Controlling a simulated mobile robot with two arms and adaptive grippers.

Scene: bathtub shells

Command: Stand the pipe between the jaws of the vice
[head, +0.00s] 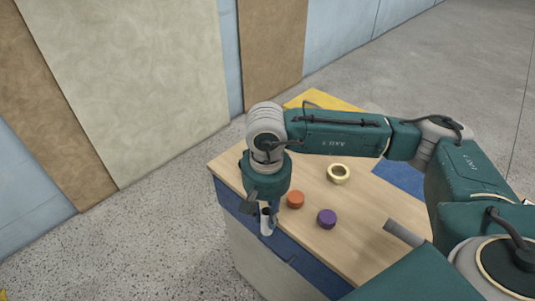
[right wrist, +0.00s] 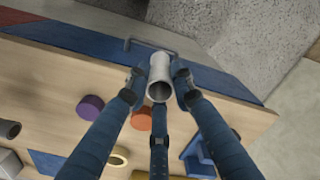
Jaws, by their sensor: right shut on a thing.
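The pipe (head: 266,224) is a short, light grey, hollow tube. My right gripper (head: 262,208) is shut on it and holds it roughly upright near the front left edge of the workbench (head: 355,240). In the right wrist view the pipe (right wrist: 159,78) sits between the fingertips of my right gripper (right wrist: 160,82), its open end toward the camera. A blue shape (right wrist: 196,157) beside the fingers in that view may be the vice. Its jaws cannot be made out, and my arm may hide it in the head view. My left gripper is not in view.
An orange disc (head: 295,199), a purple disc (head: 327,218) and a cream ring (head: 338,173) stand on the bench near the gripper. A grey cylinder (head: 403,233) is at the right. A blue patch (head: 401,178) and a yellow surface (head: 322,98) lie farther back.

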